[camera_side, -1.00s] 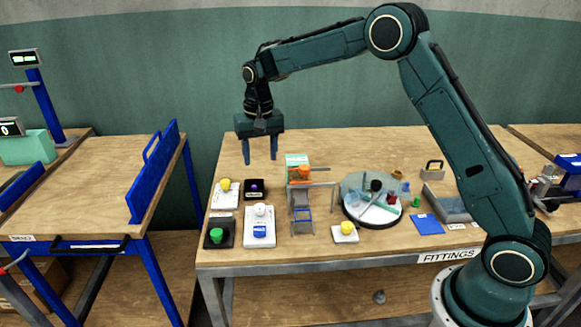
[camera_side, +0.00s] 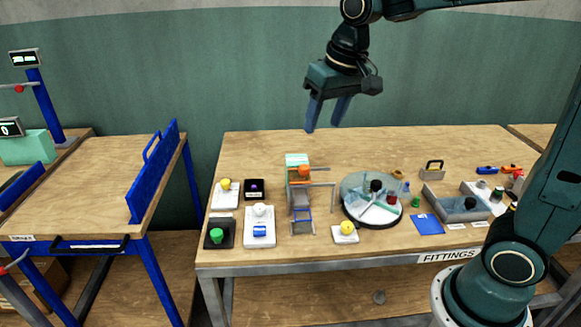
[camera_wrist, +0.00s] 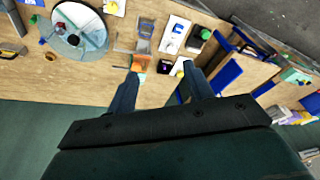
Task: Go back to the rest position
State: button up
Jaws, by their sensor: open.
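My gripper (camera_side: 327,112) is open and empty. It hangs in the air above the back part of the bench, in front of the green wall, with its fingers apart and pointing down. In the wrist view my gripper (camera_wrist: 157,92) shows its two blue fingers spread, with nothing between them but the distant bench. The wooden bench (camera_side: 300,252) marked FITTINGS lies well below the fingertips, and nothing touches them.
Small pads with coloured knobs, such as the green one (camera_side: 216,236), stand at the bench's left. A grey frame (camera_side: 301,212) and a round glass-topped tray (camera_side: 352,213) stand mid-bench. A grey bin (camera_side: 455,203) is at right. A blue-railed table (camera_side: 90,190) stands left.

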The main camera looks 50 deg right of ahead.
jog(key=s+f+n+t, duration=0.2)
jog(key=s, duration=1.6)
jog(key=shift+s+n, duration=0.2)
jog(key=shift+n, duration=0.2)
jog(key=shift+a+f, duration=0.1)
